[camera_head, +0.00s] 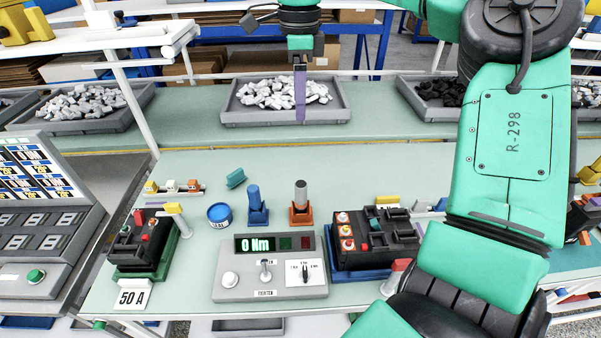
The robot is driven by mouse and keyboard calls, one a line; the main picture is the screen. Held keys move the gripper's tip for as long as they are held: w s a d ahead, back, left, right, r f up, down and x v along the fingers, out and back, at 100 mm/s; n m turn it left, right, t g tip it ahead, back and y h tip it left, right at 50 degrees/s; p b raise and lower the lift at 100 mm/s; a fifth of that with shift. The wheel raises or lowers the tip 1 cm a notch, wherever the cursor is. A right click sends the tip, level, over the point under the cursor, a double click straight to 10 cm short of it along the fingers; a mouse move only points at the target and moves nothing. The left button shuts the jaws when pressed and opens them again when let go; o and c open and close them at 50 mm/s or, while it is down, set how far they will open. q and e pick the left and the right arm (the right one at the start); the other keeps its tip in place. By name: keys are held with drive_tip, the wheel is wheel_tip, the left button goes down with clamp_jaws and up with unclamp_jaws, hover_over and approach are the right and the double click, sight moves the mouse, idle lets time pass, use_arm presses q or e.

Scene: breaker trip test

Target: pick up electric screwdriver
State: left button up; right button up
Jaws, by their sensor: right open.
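Two upright tools stand in holders on the green bench. One is a blue tool in a blue holder (257,207). The other has a grey-brown handle (301,192) in an orange holder (301,213). I cannot tell for sure which is the electric screwdriver. My right gripper (300,118) points down at the top middle, in front of the middle grey bin. Its purple fingers show edge-on, apart from both tools. It is open, with nothing seen in it. My left gripper is not in view.
A grey test box (271,283) reading "0 Nm" sits in front of the holders. Breaker assemblies stand left (140,245) and right (372,240) of it. A blue round tin (219,216) is beside the blue holder. Grey bins (286,115) line the back.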

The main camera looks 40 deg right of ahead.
drive_tip(key=b, duration=1.2)
hover_over(301, 193)
drive_tip(key=w+d, duration=0.1)
drive_tip(key=w, duration=0.1)
wheel_tip(301, 193, down, 14)
drive_tip(key=shift+f, duration=0.2)
drive_tip(key=f, duration=0.4)
drive_tip(key=f+p, duration=0.1)
drive_tip(key=f, duration=0.3)
drive_tip(key=s+f+p, duration=0.1)
drive_tip(key=f, duration=0.4)
drive_tip(key=shift+f, duration=0.1)
drive_tip(key=shift+w+f, duration=0.15)
drive_tip(key=shift+f, duration=0.15)
drive_tip(key=c, duration=1.1)
drive_tip(key=shift+r, duration=0.1)
clamp_jaws()
